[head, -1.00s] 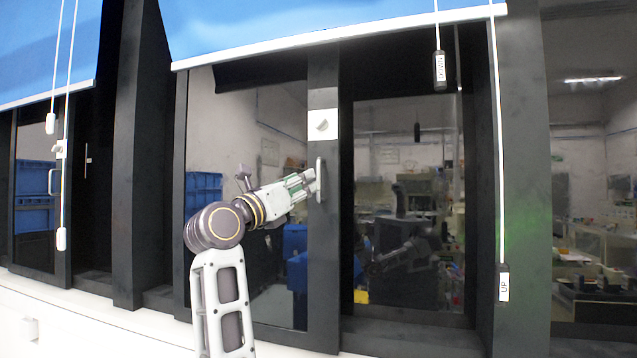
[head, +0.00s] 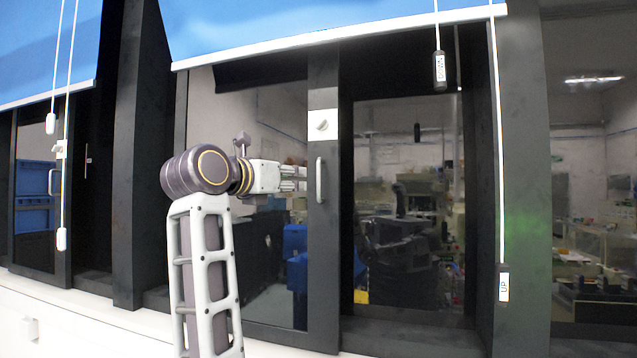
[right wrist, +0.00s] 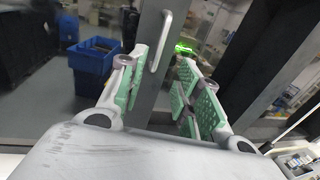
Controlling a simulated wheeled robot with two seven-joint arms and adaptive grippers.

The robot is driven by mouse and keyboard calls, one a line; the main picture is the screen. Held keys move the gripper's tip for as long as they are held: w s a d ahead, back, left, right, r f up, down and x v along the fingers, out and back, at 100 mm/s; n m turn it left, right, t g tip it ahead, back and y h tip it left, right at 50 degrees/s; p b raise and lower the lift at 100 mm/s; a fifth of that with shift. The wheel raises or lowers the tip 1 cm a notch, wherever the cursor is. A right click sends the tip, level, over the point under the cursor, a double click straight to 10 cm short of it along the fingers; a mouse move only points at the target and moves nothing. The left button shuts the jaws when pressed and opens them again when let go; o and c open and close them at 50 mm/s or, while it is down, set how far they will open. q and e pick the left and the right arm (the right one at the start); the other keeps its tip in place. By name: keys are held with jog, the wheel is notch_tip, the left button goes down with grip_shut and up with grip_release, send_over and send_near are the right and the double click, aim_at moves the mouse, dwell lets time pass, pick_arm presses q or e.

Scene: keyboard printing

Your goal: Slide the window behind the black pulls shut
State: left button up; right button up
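Two black pulls hang on white cords, one marked DOWN (head: 439,70) and one marked UP (head: 503,282). Behind and left of them stands a dark-framed window sash (head: 324,240), with a white latch plate (head: 323,124) and a pale upright handle (head: 319,180). The sash's handle edge stands well left of the dark post by the UP cord. My right gripper (head: 303,178) is just left of the handle. In the right wrist view its green-padded fingers (right wrist: 160,90) are spread, with the handle (right wrist: 161,42) ahead between them, not gripped. My left gripper is out of view.
A blue blind (head: 300,25) hangs above. Another window with a handle (head: 55,182) and white pulls (head: 62,239) is at the left. A white sill (head: 90,310) runs below. A pane right of the sash shows reflections.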

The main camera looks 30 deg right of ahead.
aim_at(318, 180)
jog(key=p+x, duration=0.3)
jog(key=x, duration=0.9)
jog(key=shift+w+d+p, duration=0.25)
jog(key=shift+d+p, duration=0.2)
jog(key=shift+d, duration=0.05)
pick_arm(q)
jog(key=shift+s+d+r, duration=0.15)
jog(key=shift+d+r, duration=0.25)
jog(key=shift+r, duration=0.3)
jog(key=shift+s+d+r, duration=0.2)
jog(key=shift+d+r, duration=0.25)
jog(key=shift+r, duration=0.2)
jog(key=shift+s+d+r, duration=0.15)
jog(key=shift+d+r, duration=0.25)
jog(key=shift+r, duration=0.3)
pick_arm(e)
jog(key=shift+w+d, duration=0.15)
jog(key=shift+d, duration=0.05)
jog(key=shift+c, duration=0.3)
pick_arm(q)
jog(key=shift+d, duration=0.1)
pick_arm(e)
grip_shut()
